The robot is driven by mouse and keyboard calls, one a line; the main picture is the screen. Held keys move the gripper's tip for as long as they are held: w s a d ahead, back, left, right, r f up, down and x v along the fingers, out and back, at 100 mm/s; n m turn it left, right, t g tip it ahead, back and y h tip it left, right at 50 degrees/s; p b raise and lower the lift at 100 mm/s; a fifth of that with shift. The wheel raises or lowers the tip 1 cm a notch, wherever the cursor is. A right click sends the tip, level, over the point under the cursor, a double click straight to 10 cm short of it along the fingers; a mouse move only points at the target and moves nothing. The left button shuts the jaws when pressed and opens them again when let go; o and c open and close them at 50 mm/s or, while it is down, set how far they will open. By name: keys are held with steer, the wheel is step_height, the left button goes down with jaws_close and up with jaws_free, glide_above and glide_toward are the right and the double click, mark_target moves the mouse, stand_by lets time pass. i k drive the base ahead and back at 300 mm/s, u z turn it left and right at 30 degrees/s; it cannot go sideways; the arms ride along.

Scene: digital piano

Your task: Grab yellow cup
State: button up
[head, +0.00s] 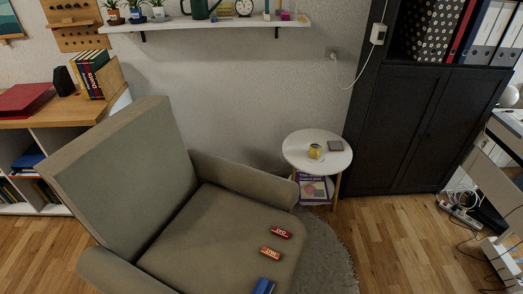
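The yellow cup (315,151) stands on a small round white side table (301,161), a little right of the picture's middle. It is small in the view, and its handle side is hard to make out. A dark flat square item (336,145) lies on the same tabletop just right of the cup, apart from it. My gripper does not show in the head view.
A grey-green armchair (221,229) stands left of the table, with several small coloured items on its seat. A black cabinet (416,125) stands close on the right. A wall shelf (215,24) hangs above. Wooden floor (395,240) is open at the lower right.

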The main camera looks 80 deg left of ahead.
mark_target(316, 152)
steer(key=u, duration=1.65)
steer(key=i, duration=2.95)
steer(key=u, duration=3.75)
